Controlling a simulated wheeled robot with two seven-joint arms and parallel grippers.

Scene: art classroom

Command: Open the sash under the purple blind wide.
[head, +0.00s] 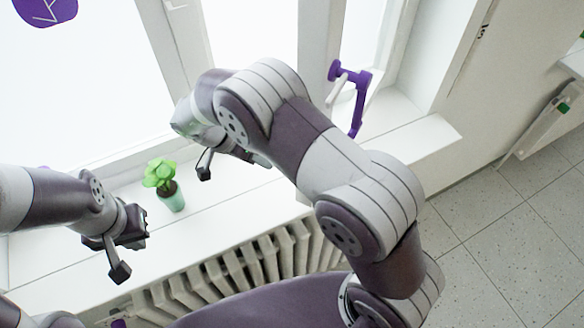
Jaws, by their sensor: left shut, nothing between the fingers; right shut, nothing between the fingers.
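White window frames with bright panes fill the upper view: a large left pane (80,90), a middle pane (255,30) and a narrow right one (362,28). No purple blind can be made out, so I cannot tell which sash lies under it. A purple handle-like part (359,100) with a pale grip stands by the right pane, above the sill. My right gripper (222,162) is shut and empty in front of the window, left of that purple part and apart from it. My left gripper (127,250) is shut and empty, low in front of the sill.
A small green plant in a pot (171,198) stands on the white sill (225,200) between my grippers. A ribbed radiator (262,258) runs below the sill. A purple shape with white lines (45,10) is at the top left. Tiled floor (500,240) is clear at right.

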